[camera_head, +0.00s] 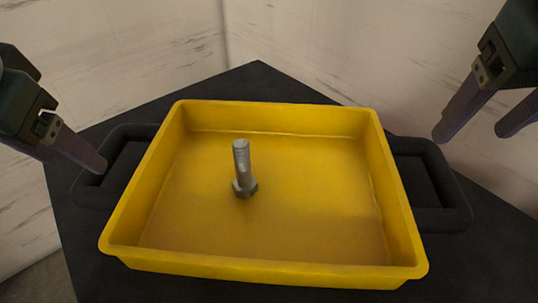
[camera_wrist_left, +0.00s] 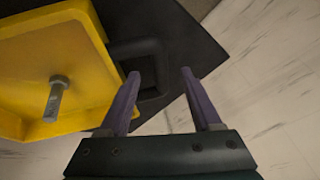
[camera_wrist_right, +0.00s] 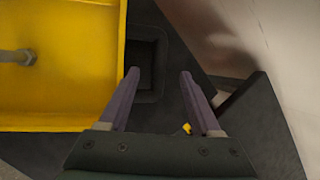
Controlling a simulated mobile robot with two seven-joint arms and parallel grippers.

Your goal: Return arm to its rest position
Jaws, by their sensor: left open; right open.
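My left gripper (camera_head: 72,152) is open and empty over the left handle of the yellow tray (camera_head: 270,272). Its two purple fingers stand apart in the left wrist view (camera_wrist_left: 160,74). My right gripper (camera_head: 470,135) is open and empty, above and beside the tray's right handle. Its fingers are also apart in the right wrist view (camera_wrist_right: 159,73). A grey metal bolt (camera_head: 242,170) is inside the tray, left of the middle, with its hex head toward the near side. It also shows in the left wrist view (camera_wrist_left: 55,98). Neither gripper touches the bolt.
The tray sits on a black table (camera_head: 265,80) and has black handles left (camera_head: 90,188) and right (camera_head: 448,218). Pale streaked walls (camera_head: 310,40) stand behind. A small yellow piece (camera_wrist_right: 187,128) shows between the right fingers' bases; I cannot tell what it is.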

